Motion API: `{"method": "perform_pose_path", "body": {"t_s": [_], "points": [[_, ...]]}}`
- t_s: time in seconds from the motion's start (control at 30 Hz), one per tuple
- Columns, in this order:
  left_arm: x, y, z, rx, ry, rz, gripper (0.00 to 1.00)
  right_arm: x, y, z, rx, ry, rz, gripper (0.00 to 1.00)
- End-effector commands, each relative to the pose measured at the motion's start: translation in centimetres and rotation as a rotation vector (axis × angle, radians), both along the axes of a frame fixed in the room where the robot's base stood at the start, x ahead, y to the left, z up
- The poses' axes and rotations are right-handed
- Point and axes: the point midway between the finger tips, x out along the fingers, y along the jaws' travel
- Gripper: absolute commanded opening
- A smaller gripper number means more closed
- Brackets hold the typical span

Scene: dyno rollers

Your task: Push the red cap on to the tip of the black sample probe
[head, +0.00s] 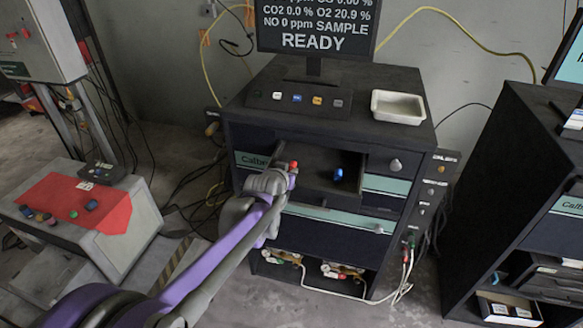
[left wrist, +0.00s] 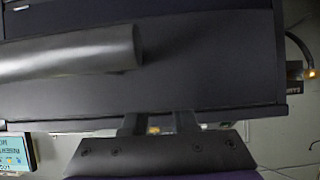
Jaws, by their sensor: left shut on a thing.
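My left gripper (head: 286,175) is in front of the open drawer of the dark analyser cabinet. A small red thing, likely the red cap (head: 294,165), shows at its fingertips, and the gripper is shut on it. In the left wrist view the two fingers of my left gripper (left wrist: 158,123) show at the bottom; the cap is not clear between them. A dark grey round tube (left wrist: 70,56) crosses the upper left of that view and ends near its middle; I cannot tell what it is. I cannot make out the black sample probe for sure. My right gripper is not in view.
A blue cap-like piece (head: 338,174) stands in the open drawer (head: 316,182). A white tray (head: 398,107) and a monitor (head: 316,30) are on the cabinet top. A second cabinet (head: 510,150) stands at right.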

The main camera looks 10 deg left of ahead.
Motion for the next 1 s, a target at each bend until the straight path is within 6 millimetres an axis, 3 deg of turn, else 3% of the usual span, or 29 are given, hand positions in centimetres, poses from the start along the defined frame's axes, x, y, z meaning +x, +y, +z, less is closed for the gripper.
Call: {"method": "perform_pose_path", "body": {"t_s": [0.37, 1.0], "points": [[0.0, 0.0, 0.3, 0.000, -0.001, 0.000, 0.00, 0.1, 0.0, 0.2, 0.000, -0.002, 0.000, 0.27], [0.0, 0.0, 3.6, 0.000, -0.001, 0.000, 0.00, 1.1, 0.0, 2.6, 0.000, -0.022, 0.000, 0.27]]}}
